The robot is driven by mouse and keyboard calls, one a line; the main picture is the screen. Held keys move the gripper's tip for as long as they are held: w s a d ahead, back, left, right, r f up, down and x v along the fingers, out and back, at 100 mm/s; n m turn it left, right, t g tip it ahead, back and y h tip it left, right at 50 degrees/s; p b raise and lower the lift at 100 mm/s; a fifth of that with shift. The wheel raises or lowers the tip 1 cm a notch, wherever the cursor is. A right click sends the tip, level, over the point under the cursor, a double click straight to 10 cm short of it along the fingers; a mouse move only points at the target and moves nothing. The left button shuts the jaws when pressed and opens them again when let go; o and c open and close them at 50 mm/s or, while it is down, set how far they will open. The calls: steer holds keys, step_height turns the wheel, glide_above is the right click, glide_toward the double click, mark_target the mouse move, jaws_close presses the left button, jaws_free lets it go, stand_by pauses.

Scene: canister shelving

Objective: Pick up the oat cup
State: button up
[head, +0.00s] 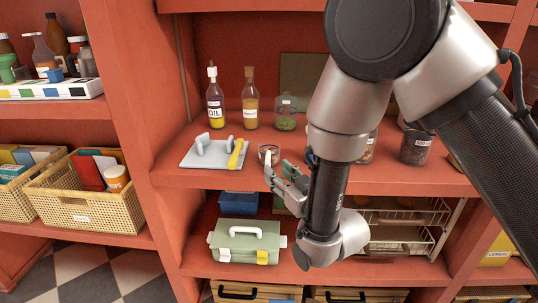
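A small clear cup with pale brownish contents (268,153) stands on the middle shelf, right of the grey tray. It looks like the oat cup, but I can read no label on it. My gripper (279,164) is just in front of and slightly right of this cup, with its fingers spread apart. The fingers overlap the cup's lower front in the picture, and I cannot tell whether they touch it. My arm hides part of the shelf to the right.
A grey tray (203,155) with a yellow-handled tool lies left of the cup. An oil bottle (215,104), another bottle (250,107) and a green-filled jar (285,116) stand behind. A dark-filled jar (415,148) stands at right. A green toolbox (238,242) is below.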

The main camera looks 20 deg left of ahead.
mark_target(269, 163)
steer(key=x, duration=0.5)
steer(key=shift+w+a+r, duration=0.1)
steer(key=shift+w+r, duration=0.05)
steer(key=shift+w, duration=0.25)
jaws_close()
